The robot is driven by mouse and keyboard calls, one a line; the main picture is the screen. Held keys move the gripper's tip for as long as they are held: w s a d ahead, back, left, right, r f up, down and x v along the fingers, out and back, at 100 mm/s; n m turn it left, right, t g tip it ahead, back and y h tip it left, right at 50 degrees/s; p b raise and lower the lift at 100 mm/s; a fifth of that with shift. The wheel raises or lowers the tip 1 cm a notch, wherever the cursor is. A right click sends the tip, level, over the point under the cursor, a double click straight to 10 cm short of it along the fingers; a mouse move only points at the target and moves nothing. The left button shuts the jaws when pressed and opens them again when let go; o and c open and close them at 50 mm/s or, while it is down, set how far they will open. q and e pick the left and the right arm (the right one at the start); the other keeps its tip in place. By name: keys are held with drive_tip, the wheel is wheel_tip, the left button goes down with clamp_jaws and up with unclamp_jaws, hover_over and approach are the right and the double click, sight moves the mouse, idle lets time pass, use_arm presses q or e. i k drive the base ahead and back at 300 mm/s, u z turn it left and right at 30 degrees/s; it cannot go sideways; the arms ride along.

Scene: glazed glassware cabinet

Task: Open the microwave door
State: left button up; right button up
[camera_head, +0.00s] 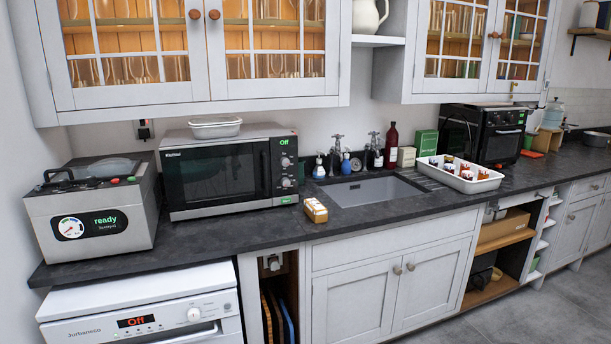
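The microwave (230,171) stands on the dark counter at the left centre. Its door (213,174) is shut, with a dark window and a vertical dark handle (265,170) on the door's right side. A control panel (285,165) with round knobs is right of the handle, and a green "Off" shows at its top. A white lidded dish (215,127) sits on top of the microwave. Neither of my grippers is in view.
A steel appliance reading "ready" (95,208) stands close to the microwave's left. The counter strip (215,235) before the microwave is clear. Glazed cabinets (200,50) hang above.

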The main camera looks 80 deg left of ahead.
sight(205, 178)
drive_tip(key=z, duration=0.4)
drive_tip(key=i, duration=0.35)
drive_tip(key=u, duration=1.8)
drive_tip(key=i, duration=0.2)
drive_tip(key=u, duration=1.95)
drive_tip(key=k, duration=0.55)
drive_tip(key=u, duration=0.4)
drive_tip(key=i, duration=1.6)
drive_tip(key=z, duration=0.3)
